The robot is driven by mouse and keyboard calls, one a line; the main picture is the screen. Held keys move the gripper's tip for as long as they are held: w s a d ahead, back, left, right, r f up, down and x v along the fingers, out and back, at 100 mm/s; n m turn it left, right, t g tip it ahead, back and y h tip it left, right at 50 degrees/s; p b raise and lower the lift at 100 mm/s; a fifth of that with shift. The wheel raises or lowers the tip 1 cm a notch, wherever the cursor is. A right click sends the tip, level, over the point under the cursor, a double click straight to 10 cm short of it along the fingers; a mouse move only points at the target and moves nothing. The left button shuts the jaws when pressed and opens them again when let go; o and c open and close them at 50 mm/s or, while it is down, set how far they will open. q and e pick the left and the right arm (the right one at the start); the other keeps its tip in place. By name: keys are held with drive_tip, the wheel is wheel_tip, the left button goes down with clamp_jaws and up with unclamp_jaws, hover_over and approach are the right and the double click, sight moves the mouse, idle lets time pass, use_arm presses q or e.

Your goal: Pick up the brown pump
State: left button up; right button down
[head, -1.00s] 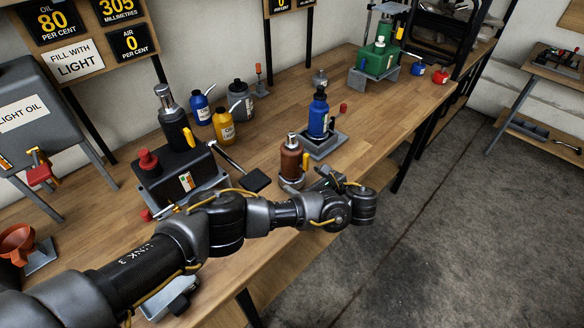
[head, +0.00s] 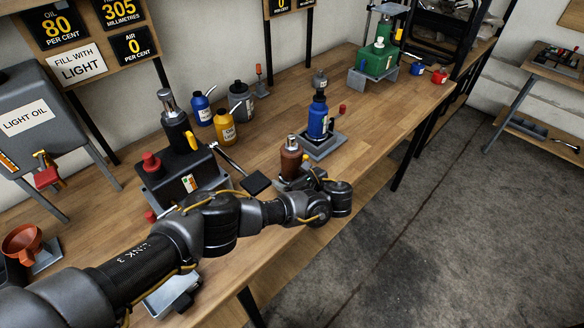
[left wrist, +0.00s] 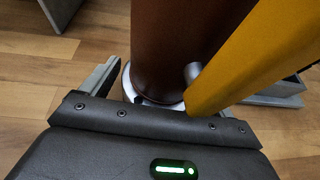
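The brown pump (head: 291,160) stands upright near the table's front edge, with a silver cap on top. My left gripper (head: 304,182) is low beside it, at its front right. In the left wrist view the pump's brown body (left wrist: 185,40) rises from a round silver base in front of my left gripper (left wrist: 150,78). A yellow lever (left wrist: 255,55) crosses in front of it on the right. One finger shows left of the base with the jaws apart; the other is mostly hidden behind the lever. My right gripper is not in view.
A blue bottle (head: 318,117) on a grey tray (head: 323,148) stands just behind the pump. A black box (head: 180,180) with a red knob and a dark flat pad (head: 256,183) are to the left. Wooden table (head: 375,120) is clear to the right.

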sight(292, 152)
use_arm(q)
drive_tip(key=c, duration=1.7)
clamp_jaws()
drive_tip(key=shift+r+b, duration=0.65)
drive_tip(key=shift+r, duration=4.45)
drive_tip(key=shift+w, duration=0.1)
drive_tip(key=shift+f+b, duration=2.45)
drive_tip(key=shift+f, duration=2)
drive_tip(key=shift+f, duration=0.65)
